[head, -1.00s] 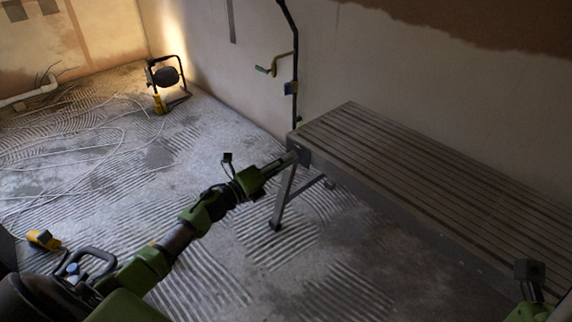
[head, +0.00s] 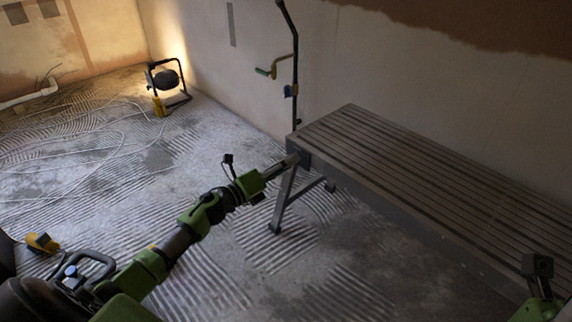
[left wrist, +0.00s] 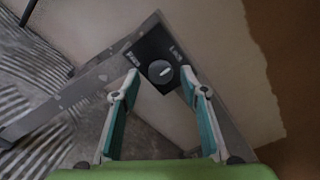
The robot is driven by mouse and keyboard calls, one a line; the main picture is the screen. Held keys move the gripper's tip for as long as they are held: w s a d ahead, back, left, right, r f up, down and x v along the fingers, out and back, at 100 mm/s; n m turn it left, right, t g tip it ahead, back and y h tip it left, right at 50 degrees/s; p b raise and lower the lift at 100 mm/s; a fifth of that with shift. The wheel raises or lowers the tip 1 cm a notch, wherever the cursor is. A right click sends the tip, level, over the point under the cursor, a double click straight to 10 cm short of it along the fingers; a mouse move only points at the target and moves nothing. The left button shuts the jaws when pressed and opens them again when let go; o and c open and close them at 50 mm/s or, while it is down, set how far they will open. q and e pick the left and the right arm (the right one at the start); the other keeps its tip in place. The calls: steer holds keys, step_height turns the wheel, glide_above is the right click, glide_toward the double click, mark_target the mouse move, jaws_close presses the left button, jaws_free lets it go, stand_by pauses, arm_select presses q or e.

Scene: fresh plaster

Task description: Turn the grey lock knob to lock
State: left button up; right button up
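The grey lock knob (left wrist: 160,71) is round with a pale pointer line. It sits on a black plate (left wrist: 148,52) with small white lettering, on the end of the slatted platform (head: 430,180). In the left wrist view my left gripper (left wrist: 159,83) is open, its teal-lined fingers on either side of the knob in the picture. I cannot tell whether they touch it. In the head view my left gripper (head: 290,161) is at the platform's near left corner, and the knob is hidden. My right arm shows at the lower right edge, but its fingers are not visible.
The platform's leg (head: 283,200) stands below my left gripper. A work lamp (head: 166,82) is on the floor at the back left, with loose cables (head: 75,145) across the floor. A dark pole (head: 295,65) stands by the wall behind the platform.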

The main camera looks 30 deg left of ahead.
arm_select(q)
steer(key=v, duration=1.2)
stand_by(0.4)
steer(key=shift+d+r, duration=0.1)
